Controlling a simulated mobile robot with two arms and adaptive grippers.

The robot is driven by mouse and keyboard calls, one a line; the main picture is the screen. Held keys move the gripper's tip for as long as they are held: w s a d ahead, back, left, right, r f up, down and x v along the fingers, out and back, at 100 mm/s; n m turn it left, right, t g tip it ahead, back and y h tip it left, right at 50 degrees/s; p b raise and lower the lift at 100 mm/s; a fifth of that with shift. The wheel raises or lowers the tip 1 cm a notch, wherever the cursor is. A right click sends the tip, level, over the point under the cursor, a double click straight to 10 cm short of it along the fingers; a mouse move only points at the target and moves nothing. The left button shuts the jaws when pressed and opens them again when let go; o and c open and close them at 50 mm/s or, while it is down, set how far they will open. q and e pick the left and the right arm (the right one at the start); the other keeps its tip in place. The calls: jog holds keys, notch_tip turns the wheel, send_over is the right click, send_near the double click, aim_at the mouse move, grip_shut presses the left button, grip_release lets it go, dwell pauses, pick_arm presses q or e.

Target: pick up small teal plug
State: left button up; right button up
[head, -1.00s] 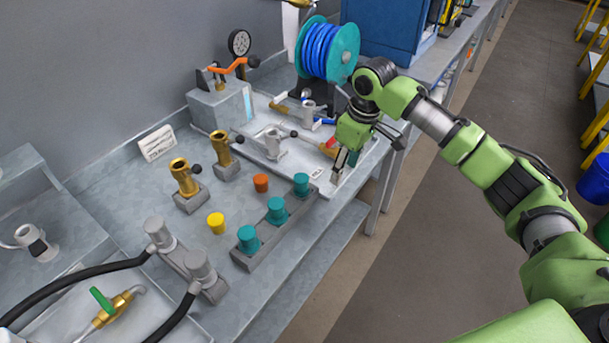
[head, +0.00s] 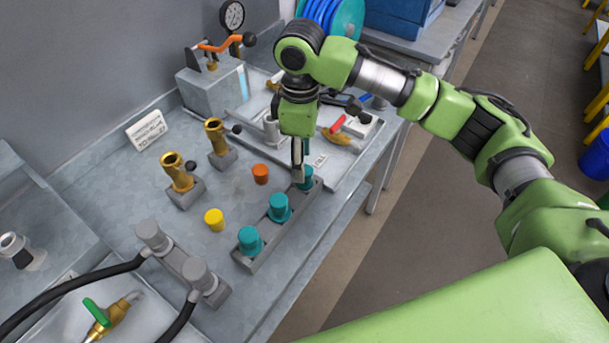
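Three teal plugs stand in a row on a grey block (head: 265,252) near the bench's front edge. The near plug (head: 250,241) and the middle plug (head: 279,208) are in plain view. The far plug (head: 307,181), which looks the smallest, is partly hidden behind my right gripper (head: 298,175). That gripper points down with its fingertips at the far plug. One finger overlaps the other, so I cannot tell the gap between them or whether they touch the plug. My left gripper is not in view.
A yellow plug (head: 214,219) and an orange plug (head: 261,173) stand left of the block. Two brass fittings (head: 177,171) (head: 217,136) stand behind them. A white tray (head: 335,164) with a red-handled valve lies beyond. Grey hose connectors (head: 176,259) stand at the near left.

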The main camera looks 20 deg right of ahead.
aim_at(306, 169)
jog(key=f, duration=0.2)
jog(key=p, duration=0.1)
jog(key=shift+s+d+f, duration=0.25)
jog(key=shift+d+f, duration=0.05)
jog(key=shift+f, duration=0.1)
notch_tip(306, 169, down, 2)
jog(key=shift+f, duration=0.1)
jog(key=shift+d+f, duration=0.1)
jog(key=shift+f, duration=0.1)
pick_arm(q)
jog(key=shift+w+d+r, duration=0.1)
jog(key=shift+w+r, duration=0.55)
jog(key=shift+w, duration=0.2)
pick_arm(e)
jog(key=c, duration=1.2)
